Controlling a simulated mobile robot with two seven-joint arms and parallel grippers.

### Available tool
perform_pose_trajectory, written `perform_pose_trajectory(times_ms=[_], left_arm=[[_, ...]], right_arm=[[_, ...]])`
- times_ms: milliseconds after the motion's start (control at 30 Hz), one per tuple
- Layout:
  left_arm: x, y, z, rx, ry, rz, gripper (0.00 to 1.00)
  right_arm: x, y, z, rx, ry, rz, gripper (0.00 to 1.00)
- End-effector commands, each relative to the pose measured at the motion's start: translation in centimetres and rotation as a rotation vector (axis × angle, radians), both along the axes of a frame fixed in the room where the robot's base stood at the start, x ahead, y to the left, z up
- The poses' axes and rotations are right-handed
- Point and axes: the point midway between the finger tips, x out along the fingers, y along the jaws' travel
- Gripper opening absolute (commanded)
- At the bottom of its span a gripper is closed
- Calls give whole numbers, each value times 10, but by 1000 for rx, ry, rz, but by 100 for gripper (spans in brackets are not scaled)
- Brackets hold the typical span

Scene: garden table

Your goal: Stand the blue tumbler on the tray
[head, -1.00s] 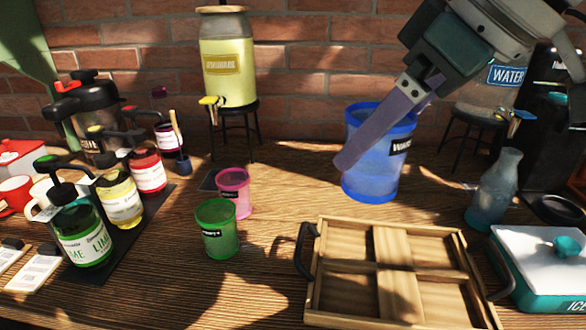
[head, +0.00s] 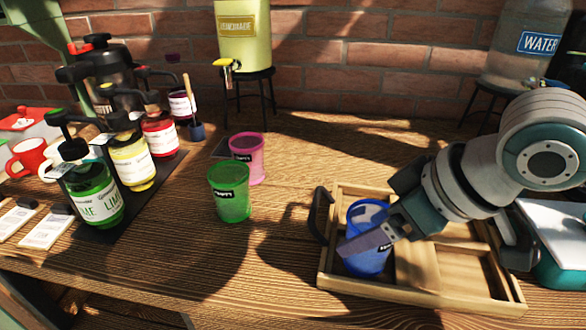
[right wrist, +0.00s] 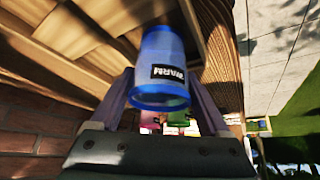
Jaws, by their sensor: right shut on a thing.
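The blue tumbler (head: 372,262) is upright in the head view, within the left part of the wooden tray (head: 420,296). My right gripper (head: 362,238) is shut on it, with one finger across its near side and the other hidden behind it. Whether its base touches the tray floor I cannot tell. In the right wrist view the tumbler (right wrist: 160,50) shows between the two fingers, with a dark label reading WARM, and the tray slats (right wrist: 60,45) lie beside it. My left gripper is not in view.
A green tumbler (head: 230,200) and a pink tumbler (head: 247,160) stand left of the tray. Syrup pump bottles (head: 132,165) stand further left. A lemonade dispenser (head: 243,35) and a water dispenser (head: 530,50) are at the back. A teal ice box (head: 568,275) is right of the tray.

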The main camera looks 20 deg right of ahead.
Motion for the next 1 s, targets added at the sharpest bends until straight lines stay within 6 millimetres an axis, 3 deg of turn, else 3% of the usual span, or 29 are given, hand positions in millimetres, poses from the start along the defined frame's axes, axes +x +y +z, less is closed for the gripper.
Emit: perform_pose_trajectory(times_ms=[400,433,600,867,1000], left_arm=[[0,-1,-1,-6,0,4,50],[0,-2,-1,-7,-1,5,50],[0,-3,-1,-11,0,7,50],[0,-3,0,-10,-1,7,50],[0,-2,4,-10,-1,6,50]], right_arm=[[0,0,-6,1,-2,0,5],[0,0,-7,0,0,0,81],[0,0,-6,0,0,0,100],[0,0,-5,0,-1,0,100],[-6,-3,7,-1,0,1,100]])
